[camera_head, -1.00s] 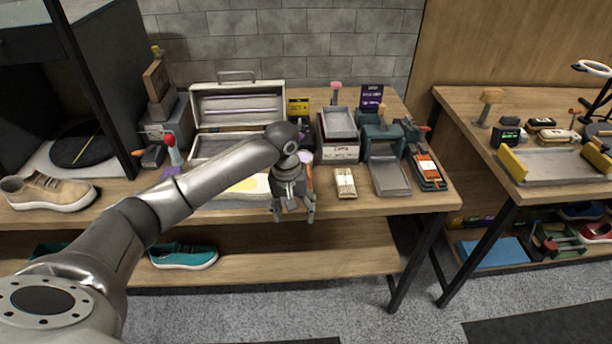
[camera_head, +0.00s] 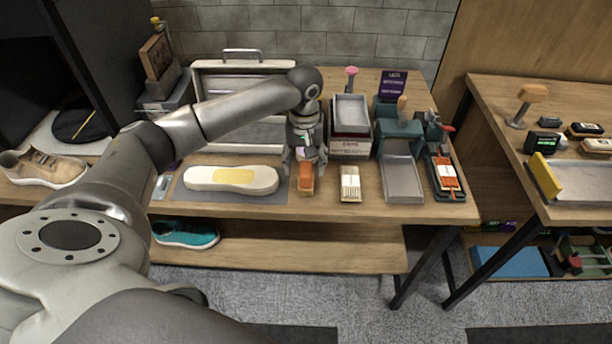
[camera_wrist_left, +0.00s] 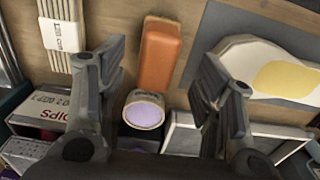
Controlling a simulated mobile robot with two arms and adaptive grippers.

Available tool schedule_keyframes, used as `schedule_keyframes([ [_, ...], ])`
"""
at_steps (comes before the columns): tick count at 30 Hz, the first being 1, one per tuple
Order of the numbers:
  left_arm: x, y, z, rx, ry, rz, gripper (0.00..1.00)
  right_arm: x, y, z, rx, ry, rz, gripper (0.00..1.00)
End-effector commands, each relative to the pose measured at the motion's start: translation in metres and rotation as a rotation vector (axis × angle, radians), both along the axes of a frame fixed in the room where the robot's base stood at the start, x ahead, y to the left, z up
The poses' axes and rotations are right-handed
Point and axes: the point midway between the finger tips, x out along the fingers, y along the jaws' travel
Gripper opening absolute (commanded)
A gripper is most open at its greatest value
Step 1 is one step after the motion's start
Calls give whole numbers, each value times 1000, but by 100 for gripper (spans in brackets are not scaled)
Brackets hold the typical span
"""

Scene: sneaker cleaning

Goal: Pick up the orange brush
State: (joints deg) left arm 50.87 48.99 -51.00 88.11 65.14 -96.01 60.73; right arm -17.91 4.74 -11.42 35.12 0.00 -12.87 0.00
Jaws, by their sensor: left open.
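The orange brush (camera_head: 306,180) lies on the wooden table near its front edge, just right of the grey mat. In the left wrist view the orange brush (camera_wrist_left: 158,52) lies between the two spread fingers, with a gap on each side. My left gripper (camera_head: 305,163) is open and empty, pointing down just above and behind the brush; its fingers also show in the left wrist view (camera_wrist_left: 160,72). In the head view the gripper hides the brush's far end. My right gripper is not in view.
Left of the brush, a white sole with a yellow patch (camera_head: 232,179) lies on the mat. Right of it are a banded bundle (camera_head: 350,184) and a grey tray (camera_head: 402,180). A jar with a lilac top (camera_wrist_left: 144,111) stands close behind the brush.

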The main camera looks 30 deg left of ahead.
Motion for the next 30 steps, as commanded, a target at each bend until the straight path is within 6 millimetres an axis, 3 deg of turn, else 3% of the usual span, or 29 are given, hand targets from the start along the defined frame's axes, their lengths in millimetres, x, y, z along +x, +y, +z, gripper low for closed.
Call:
schedule_keyframes([
  [5,-3,-2,-15,0,4,-1,61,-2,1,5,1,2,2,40],
  [12,-6,-5,-49,0,1,0,61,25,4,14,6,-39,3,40],
  [21,-6,-5,-56,1,-1,-2,61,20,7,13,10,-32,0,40],
  [30,-6,-4,-55,1,-1,-1,23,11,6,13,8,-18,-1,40],
])
